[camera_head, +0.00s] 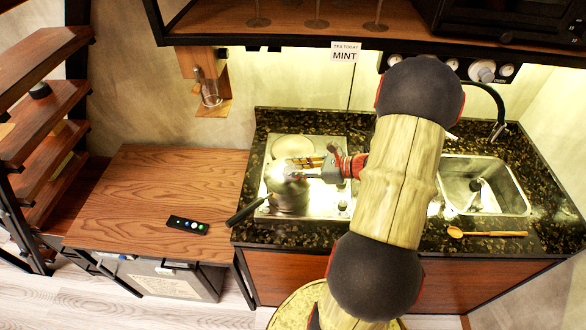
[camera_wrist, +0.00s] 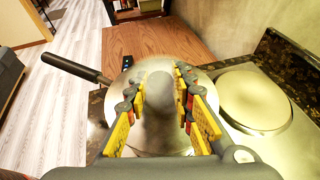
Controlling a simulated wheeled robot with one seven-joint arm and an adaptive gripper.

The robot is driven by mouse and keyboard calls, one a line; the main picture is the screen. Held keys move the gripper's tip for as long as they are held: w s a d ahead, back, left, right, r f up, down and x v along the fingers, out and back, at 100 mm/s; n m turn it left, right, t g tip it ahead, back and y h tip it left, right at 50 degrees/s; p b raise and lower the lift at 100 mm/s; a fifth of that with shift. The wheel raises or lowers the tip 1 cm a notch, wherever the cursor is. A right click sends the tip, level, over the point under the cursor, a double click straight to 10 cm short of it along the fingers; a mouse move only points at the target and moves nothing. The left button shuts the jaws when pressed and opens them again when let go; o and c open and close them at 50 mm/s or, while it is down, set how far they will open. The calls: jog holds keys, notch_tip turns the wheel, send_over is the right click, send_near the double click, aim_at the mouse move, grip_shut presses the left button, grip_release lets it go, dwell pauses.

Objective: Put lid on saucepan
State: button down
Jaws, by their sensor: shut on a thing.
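The silvery saucepan (camera_head: 288,200) stands on the cooktop, at its front left. Its dark handle (camera_head: 246,211) points to the front left and also shows in the wrist view (camera_wrist: 75,67). The round metal lid (camera_wrist: 153,133) is over the saucepan, between the saucepan and my gripper. My gripper (camera_head: 292,168) reaches in from the right and is shut on the lid's grey knob (camera_wrist: 181,93), with a yellow-padded finger on each side. The lid hides the inside of the saucepan. I cannot tell whether the lid touches the rim all round.
A round burner plate (camera_head: 293,147) lies bare behind the saucepan. A sink (camera_head: 485,187) and a wooden spoon (camera_head: 490,233) are at the right. A wooden table (camera_head: 150,195) with a dark remote (camera_head: 188,225) stands at the left. A shelf (camera_head: 300,38) with glasses hangs above.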

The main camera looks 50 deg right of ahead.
jog(key=c, duration=1.5)
grip_release()
jog(key=shift+o, duration=0.2)
jog(key=v, duration=1.2)
jog(key=shift+f, duration=0.15)
